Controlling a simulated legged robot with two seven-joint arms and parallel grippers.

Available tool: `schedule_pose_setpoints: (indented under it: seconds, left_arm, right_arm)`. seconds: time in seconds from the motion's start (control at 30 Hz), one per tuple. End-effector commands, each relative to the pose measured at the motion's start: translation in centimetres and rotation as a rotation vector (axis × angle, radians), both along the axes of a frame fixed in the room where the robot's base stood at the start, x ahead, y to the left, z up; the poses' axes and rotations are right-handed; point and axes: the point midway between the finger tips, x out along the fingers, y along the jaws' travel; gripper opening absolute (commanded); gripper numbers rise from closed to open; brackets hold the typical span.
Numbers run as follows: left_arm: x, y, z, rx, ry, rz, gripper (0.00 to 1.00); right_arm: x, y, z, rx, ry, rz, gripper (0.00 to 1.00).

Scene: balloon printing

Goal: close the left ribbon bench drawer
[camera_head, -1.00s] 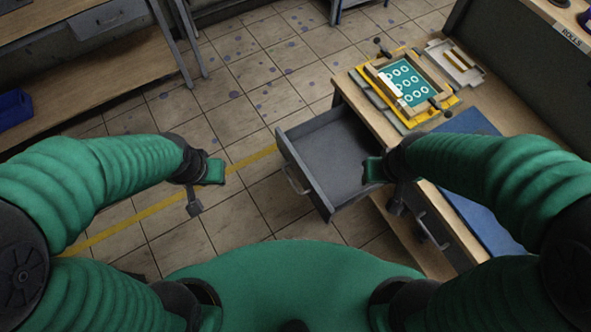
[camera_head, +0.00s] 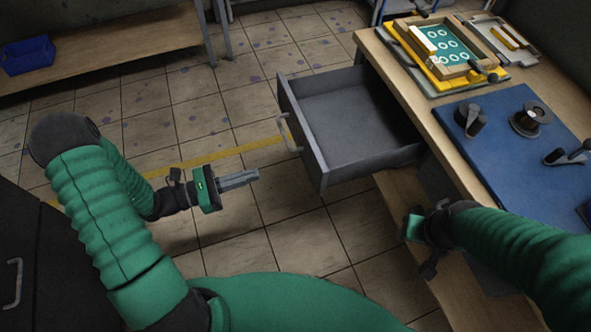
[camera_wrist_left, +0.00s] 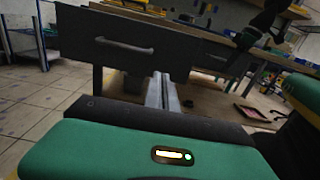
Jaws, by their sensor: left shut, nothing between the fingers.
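The grey left ribbon bench drawer (camera_head: 352,118) is pulled well out of the wooden bench (camera_head: 405,85) and is empty. Its front panel carries a curved handle (camera_head: 288,133), which faces my left gripper. My left gripper (camera_head: 256,174) is shut and empty, a short way off the drawer front, to the left of it and lower in the head view. In the left wrist view the drawer front (camera_wrist_left: 125,46) stands ahead, with the closed fingers (camera_wrist_left: 163,92) pointing towards it, apart from it. My right gripper (camera_head: 408,226) is near the bench's lower front; its fingers are not clearly visible.
On the bench are a yellow-framed printing screen (camera_head: 440,52) and a blue mat (camera_head: 510,125) with black knobs and a lever. A second bench with a blue bin (camera_head: 28,54) stands at the back left. Tiled floor lies open before the drawer.

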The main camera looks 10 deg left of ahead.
Motion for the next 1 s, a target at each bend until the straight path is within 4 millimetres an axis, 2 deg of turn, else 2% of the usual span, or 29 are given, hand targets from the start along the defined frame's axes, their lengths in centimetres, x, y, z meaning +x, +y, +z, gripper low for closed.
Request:
schedule_pose_setpoints:
  seconds: [0.1,0.2,0.4,0.67,1.0]
  left_arm:
    - [1.3,-2.9,0.1,0.004,0.000,-0.010,0.00]
    - [2.5,-4.9,0.2,0.006,-0.001,-0.011,0.00]
    - [4.8,-7.7,0.1,0.001,-0.002,-0.010,0.00]
    - [6.2,-9.6,0.2,0.001,0.000,-0.006,0.00]
    - [6.2,-9.8,0.3,0.003,-0.001,-0.006,0.00]
  right_arm:
    - [0.0,0.0,-0.5,0.000,0.001,-0.001,0.40]
    - [0.0,-0.1,-0.8,-0.001,0.001,-0.002,0.40]
    - [-0.1,-0.1,-1.4,-0.001,0.001,-0.002,0.40]
    - [-0.1,-0.1,-1.7,0.000,0.001,-0.002,0.40]
    - [0.0,-0.1,-1.6,-0.001,0.001,-0.002,0.40]
